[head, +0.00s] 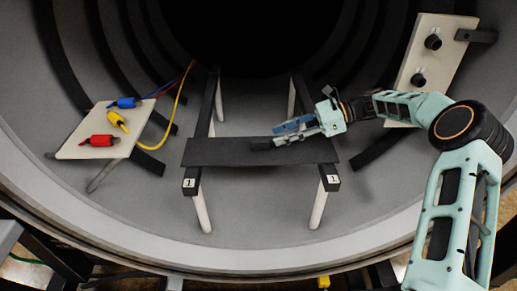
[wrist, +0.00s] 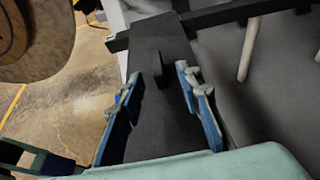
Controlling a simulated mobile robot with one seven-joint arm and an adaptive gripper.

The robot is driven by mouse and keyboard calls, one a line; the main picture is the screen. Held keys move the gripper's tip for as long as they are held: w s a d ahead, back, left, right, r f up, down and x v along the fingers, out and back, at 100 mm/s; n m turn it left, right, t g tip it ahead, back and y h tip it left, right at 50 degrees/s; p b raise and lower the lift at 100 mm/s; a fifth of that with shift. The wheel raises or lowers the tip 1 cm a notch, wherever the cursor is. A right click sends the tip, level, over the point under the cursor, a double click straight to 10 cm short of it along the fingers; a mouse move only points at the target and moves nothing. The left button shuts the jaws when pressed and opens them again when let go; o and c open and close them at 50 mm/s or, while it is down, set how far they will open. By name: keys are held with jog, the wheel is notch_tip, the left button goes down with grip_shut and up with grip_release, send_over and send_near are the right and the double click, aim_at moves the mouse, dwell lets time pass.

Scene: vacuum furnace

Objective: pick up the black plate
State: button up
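The black plate (head: 215,152) lies flat across two black rails in the middle of the furnace. It also shows in the wrist view (wrist: 150,40), with a small black upright handle (wrist: 160,68) on it. My gripper (head: 277,135) reaches in from the right, over the right half of the plate. In the wrist view my gripper (wrist: 159,76) is open, with one blue finger on each side. The handle stands between or just beyond the fingertips; I cannot tell whether they touch it.
The rails (head: 207,108) rest on white posts (head: 202,212). A pale board (head: 85,150) with blue, yellow and red connectors and cables is at left. Another pale board (head: 440,50) with black knobs is at upper right. The furnace floor in front is clear.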

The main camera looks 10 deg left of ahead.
aim_at(260, 140)
jog(key=x, duration=0.4)
jog(key=p+x, duration=0.1)
jog(key=x, duration=0.1)
jog(key=shift+s+a+r, duration=0.15)
jog(key=shift+s, duration=0.2)
jog(key=shift+a+f, duration=0.25)
jog(key=shift+a, duration=0.2)
grip_shut()
jog(key=shift+r, duration=0.15)
